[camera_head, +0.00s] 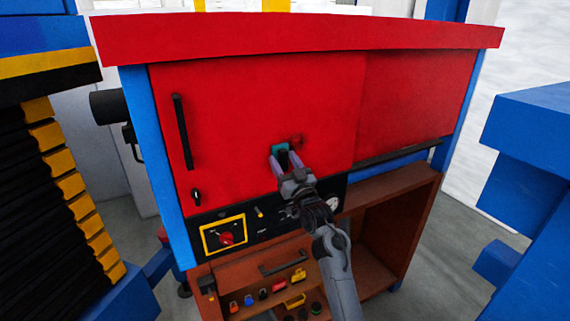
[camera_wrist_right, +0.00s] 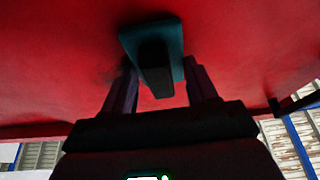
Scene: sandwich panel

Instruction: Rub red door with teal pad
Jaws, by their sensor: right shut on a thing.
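The red door (camera_head: 250,110) is the left red panel on the cabinet front, with a long black handle (camera_head: 182,132) at its left. The teal pad (camera_head: 279,149) is at the lower right part of the door, flat against it or very close. My right gripper (camera_head: 289,163) is shut on the pad's dark grip block (camera_wrist_right: 154,68). In the right wrist view the teal pad (camera_wrist_right: 174,40) faces the red door (camera_wrist_right: 50,70). A dark smudge (camera_head: 297,139) shows on the door just right of the pad. My left gripper is not in view.
Below the door is a black control strip with a yellow-framed red switch (camera_head: 226,238) and a gauge. A brown shelf (camera_head: 390,210) with an open drawer of small coloured padlocks and tags (camera_head: 275,285) sits lower. Blue structures (camera_head: 535,150) stand at the right.

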